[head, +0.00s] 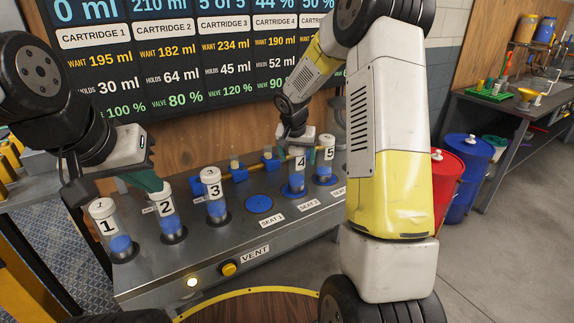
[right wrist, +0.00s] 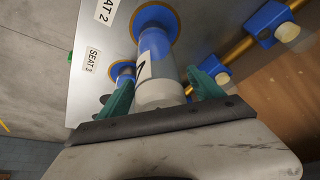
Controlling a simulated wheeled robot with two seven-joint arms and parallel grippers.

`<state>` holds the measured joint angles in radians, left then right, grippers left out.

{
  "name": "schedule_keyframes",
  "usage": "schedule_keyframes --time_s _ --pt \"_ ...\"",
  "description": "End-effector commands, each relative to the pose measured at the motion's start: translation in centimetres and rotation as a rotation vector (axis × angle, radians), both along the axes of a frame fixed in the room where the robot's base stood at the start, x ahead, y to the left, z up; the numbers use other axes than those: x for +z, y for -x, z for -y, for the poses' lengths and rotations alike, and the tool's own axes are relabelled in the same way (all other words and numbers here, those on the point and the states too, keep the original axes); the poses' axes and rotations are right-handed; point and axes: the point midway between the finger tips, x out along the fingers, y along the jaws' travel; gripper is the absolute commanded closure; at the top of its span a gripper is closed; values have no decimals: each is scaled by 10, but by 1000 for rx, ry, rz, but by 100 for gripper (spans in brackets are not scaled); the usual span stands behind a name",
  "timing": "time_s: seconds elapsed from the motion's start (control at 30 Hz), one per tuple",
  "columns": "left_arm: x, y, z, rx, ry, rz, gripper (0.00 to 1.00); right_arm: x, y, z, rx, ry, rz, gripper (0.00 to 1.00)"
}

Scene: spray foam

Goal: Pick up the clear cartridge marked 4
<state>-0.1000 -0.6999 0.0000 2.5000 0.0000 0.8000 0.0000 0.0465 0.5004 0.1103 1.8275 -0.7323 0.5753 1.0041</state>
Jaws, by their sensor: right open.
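The clear cartridge marked 4 (head: 297,176) stands upright on the bench's seat, with blue filling in its lower part. My right gripper (head: 297,147) is open at its top. In the right wrist view a cartridge (right wrist: 157,55) with a partly visible dark mark lies between the spread green fingers (right wrist: 162,95) of that gripper. Whether the fingers touch it, I cannot tell. My left gripper (head: 148,183) is beside the top of cartridge 2 (head: 165,214); its finger gap is hidden.
Cartridges 1 (head: 112,232), 3 (head: 215,195) and 5 (head: 324,167) stand in the same row. An empty blue seat (head: 258,204) lies between 3 and 4. A brass pipe with blue valves (head: 238,174) runs behind. A vent button (head: 228,269) is on the bench front.

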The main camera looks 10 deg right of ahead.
Motion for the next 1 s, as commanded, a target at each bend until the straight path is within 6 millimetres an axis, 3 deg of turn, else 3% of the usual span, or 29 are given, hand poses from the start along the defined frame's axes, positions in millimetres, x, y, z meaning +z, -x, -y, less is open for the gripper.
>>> schedule_keyframes --time_s 0.27,0.67,1.0 --pt "0 0 0 0 0 0 100 -4 -2 1 -1 -1 1 24" --pt "0 0 0 0 0 0 100 -4 -1 1 0 0 0 100" --pt "0 0 0 0 0 0 100 -2 -2 0 1 0 3 100"
